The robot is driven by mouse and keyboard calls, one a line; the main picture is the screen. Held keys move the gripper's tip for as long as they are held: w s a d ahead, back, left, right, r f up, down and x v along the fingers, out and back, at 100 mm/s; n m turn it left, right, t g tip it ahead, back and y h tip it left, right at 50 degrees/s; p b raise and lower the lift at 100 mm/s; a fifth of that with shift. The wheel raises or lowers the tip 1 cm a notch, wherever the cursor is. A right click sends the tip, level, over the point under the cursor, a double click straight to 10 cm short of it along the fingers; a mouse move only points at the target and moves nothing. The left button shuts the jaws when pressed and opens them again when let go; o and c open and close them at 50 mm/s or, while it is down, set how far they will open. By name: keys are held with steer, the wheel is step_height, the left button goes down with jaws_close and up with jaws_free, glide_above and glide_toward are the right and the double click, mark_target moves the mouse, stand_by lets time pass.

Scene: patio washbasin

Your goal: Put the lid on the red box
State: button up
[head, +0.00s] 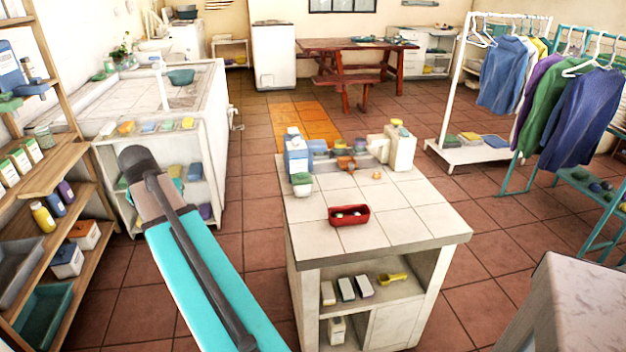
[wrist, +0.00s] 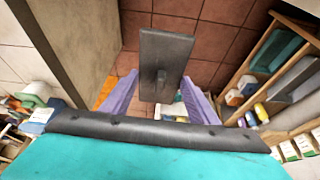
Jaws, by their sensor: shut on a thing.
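The red box (head: 349,215) is a small open oblong box on the white tiled top of the island counter (head: 410,210) in the head view. Small pale things show inside it. In the wrist view a dark grey rectangular plate with a small knob, which looks like the lid (wrist: 165,48), is held between the purple fingers of my gripper (wrist: 160,80). The gripper is shut on it, over the floor and away from the red box. The red box is not in the wrist view. In the head view I cannot make out the gripper or the lid.
Bottles and small items crowd the counter's back edge, including a white jug (head: 402,150). The tiles around the red box are clear. A wooden shelf (head: 60,165) stands at the left. A tiled washbasin unit (head: 200,120) stands behind my arm. Clothes racks stand at the right.

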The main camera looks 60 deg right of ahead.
steer(key=s+d+m+g+h+p, duration=0.15)
steer(key=s+d+m, duration=0.35)
steer(key=s+d, duration=0.5)
steer(key=s+d+m+g+y+p, duration=0.15)
steer(key=s+d+m, duration=0.35)
steer(key=d, duration=0.8)
steer(key=s+d+m+g+p, duration=0.1)
steer(key=s+d+m, duration=0.1)
steer(key=s+d, duration=0.2)
steer(key=s+d+m+g+p, duration=0.1)
steer(key=s+d+m, duration=0.2)
steer(key=s, duration=0.8)
steer(key=s+d+m+g+p, duration=0.1)
steer(key=s+d+m, duration=0.2)
steer(key=s+d, duration=0.3)
steer(key=shift+s+d+r+y, duration=0.3)
steer(key=shift+s+y, duration=0.1)
steer(key=shift+s, duration=0.85)
steer(key=shift+f, duration=0.15)
steer(key=shift+f+b, duration=1.55)
steer(key=shift+f, duration=1.45)
steer(key=shift+a+f, duration=0.1)
steer(key=shift+f, duration=0.15)
